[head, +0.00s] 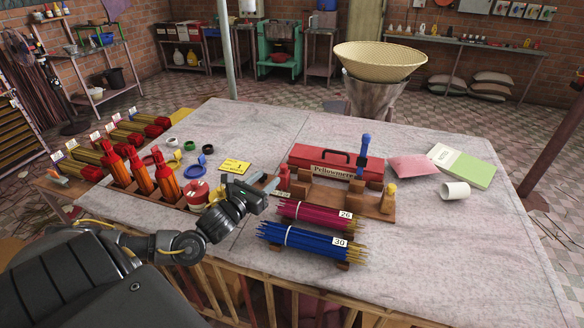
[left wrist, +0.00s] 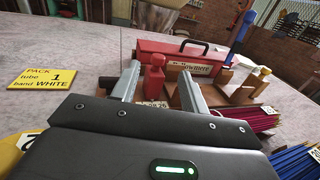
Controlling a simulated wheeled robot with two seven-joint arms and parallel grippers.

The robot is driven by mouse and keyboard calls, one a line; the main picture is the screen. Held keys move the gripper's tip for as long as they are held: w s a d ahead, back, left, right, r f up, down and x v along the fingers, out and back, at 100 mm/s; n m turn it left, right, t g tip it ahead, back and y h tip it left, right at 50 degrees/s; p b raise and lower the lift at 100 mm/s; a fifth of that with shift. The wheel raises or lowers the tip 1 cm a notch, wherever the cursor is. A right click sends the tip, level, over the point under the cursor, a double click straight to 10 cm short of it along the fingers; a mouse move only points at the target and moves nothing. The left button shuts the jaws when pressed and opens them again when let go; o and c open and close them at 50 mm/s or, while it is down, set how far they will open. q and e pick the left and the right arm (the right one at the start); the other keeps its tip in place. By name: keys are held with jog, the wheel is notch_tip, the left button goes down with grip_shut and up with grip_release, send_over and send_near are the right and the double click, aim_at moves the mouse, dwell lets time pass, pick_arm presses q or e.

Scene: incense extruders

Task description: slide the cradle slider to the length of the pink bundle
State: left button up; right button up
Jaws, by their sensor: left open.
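The wooden cradle (head: 335,197) stands mid-table with a red peg (head: 284,178) at its left end, a tall blue-topped post (head: 362,158) and a yellow peg (head: 389,198) at its right. I cannot tell which part is the slider. The pink bundle (head: 312,214), tagged 26, lies in front of the cradle. My left gripper (head: 268,183) is open just left of the red peg. In the left wrist view its fingers (left wrist: 158,88) appear on either side of the red peg (left wrist: 154,82), which stands beyond them; contact is not visible. My right gripper is not in view.
A blue bundle (head: 300,241), tagged 30, lies nearest the front edge. A red toolbox (head: 335,163) stands behind the cradle. Red bottles (head: 140,172), coloured rings and a yellow card (head: 235,166) are to the left. A white cup (head: 455,191) lies right; the front right tabletop is clear.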

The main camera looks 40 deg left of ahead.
aim_at(281, 168)
pick_arm(q)
jog(key=shift+w+f, duration=0.35)
jog(key=shift+f, duration=0.2)
jog(key=shift+w, duration=0.15)
jog(key=shift+r, duration=0.1)
jog(key=shift+w+a, duration=0.1)
jog(key=shift+w, duration=0.15)
jog(key=w, duration=0.3)
jog(key=w+p, duration=0.1)
jog(key=w, duration=0.5)
jog(key=shift+w+a+p, duration=0.15)
jog(key=shift+a+p, duration=0.15)
jog(key=shift+p, duration=0.05)
jog(key=shift+w, duration=0.4)
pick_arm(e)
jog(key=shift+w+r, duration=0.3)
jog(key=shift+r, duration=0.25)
pick_arm(q)
jog(key=shift+c, duration=0.3)
grip_shut()
